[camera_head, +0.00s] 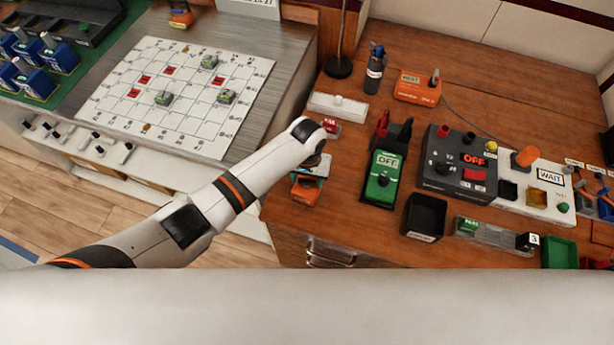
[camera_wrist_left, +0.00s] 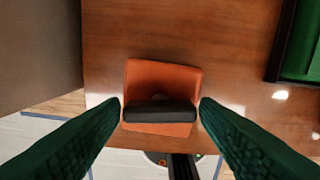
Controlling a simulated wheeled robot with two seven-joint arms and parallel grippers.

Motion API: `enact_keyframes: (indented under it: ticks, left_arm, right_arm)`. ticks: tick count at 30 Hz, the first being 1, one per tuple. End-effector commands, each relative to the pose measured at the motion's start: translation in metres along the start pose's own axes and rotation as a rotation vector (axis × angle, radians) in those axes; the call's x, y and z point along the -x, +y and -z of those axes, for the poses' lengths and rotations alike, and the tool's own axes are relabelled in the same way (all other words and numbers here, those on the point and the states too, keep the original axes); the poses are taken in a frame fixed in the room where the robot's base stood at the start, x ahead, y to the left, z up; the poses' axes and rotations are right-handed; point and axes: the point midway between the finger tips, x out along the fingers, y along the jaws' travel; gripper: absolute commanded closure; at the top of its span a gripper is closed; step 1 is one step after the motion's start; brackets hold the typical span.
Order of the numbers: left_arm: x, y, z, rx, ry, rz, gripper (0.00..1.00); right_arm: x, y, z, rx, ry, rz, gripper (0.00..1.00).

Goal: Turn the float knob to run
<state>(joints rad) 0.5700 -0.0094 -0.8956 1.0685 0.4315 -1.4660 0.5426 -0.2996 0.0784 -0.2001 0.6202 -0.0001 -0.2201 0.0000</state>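A small orange box (camera_head: 305,191) sits at the front left of the wooden bench, partly hidden under my left wrist. It also shows in the left wrist view (camera_wrist_left: 163,78), with a black bar-shaped knob (camera_wrist_left: 160,112) across it. My left gripper (camera_wrist_left: 159,106) is over the box, its green fingers spread wide, one near each end of the bar. Small gaps seem to show, but I cannot tell contact for certain. I cannot read a float or run label. My right gripper is not in view.
A dark panel (camera_head: 457,165) and a white WAIT panel (camera_head: 540,190) stand farther right. A white strip (camera_head: 337,105) lies behind. The bench's front edge is close.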

Motion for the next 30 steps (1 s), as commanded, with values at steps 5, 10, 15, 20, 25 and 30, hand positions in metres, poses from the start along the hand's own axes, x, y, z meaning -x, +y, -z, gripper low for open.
enact_keyframes:
  ticks: [5,10,15,20,25,30]
  left_arm:
    - [0.0001,0.0001,0.0001,0.000,0.000,0.000,0.73]
    - [0.0016,-0.0001,0.0001,-0.042,0.001,0.000,0.76]
    - [0.0007,0.0001,0.0003,-0.120,0.002,0.000,0.76]
    - [0.0000,0.0001,0.0001,-0.127,0.001,0.000,0.76]
    - [0.0000,0.0001,0.0001,-0.127,0.001,0.000,0.43]
    - [0.0001,0.0000,0.0000,-0.126,0.001,0.000,0.31]
  right_arm:
    - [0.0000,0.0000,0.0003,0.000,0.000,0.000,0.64]
    - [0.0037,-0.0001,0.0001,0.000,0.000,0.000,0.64]
    - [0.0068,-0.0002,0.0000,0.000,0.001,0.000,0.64]
    - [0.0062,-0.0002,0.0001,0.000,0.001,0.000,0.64]
    - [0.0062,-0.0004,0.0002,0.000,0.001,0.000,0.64]
    - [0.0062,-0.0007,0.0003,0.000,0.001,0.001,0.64]
